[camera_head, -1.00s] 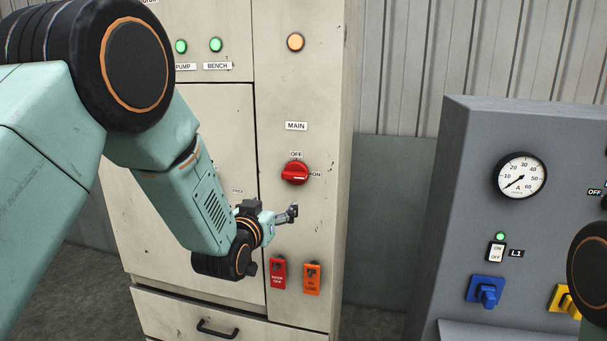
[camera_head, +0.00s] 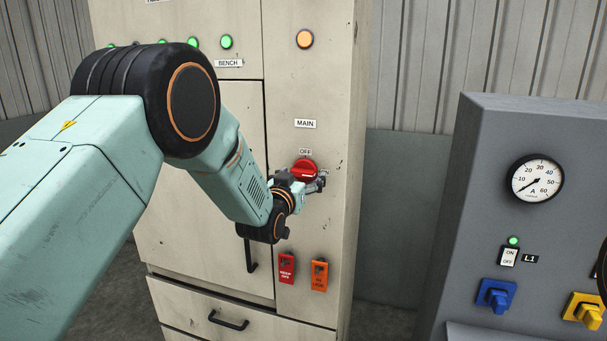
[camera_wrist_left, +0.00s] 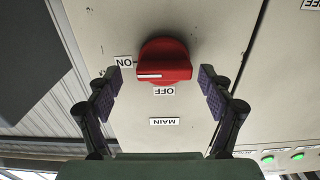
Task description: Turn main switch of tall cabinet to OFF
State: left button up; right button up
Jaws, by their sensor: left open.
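The tall cabinet (camera_head: 335,80) is beige and worn. Its red main switch (camera_head: 303,171) is a round knob with a raised grip, below the MAIN and OFF labels. In the left wrist view, upside down, the switch (camera_wrist_left: 165,60) has its white mark on the side of the ON label (camera_wrist_left: 123,62). The OFF label (camera_wrist_left: 164,91) is beside the knob. My left gripper (camera_head: 308,184) is at the knob, partly hiding its lower edge. In the wrist view the open fingers (camera_wrist_left: 160,82) stand on either side of the knob, with gaps to it.
A grey console (camera_head: 475,200) with a gauge, a blue knob (camera_head: 495,295) and a yellow knob (camera_head: 584,310) stands at the right. A drawer handle (camera_head: 228,321) is low on the cabinet.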

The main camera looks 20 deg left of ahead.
pick_arm(q)
jog(key=shift+w, duration=0.25)
jog(key=shift+w+a+f, duration=0.1)
jog(key=shift+a, duration=0.4)
jog(key=shift+d, duration=0.5)
jog(key=c, duration=0.4)
jog(key=shift+a, duration=0.35)
jog(key=c, duration=0.5)
jog(key=shift+d, duration=0.15)
jog(key=shift+c, duration=1.3)
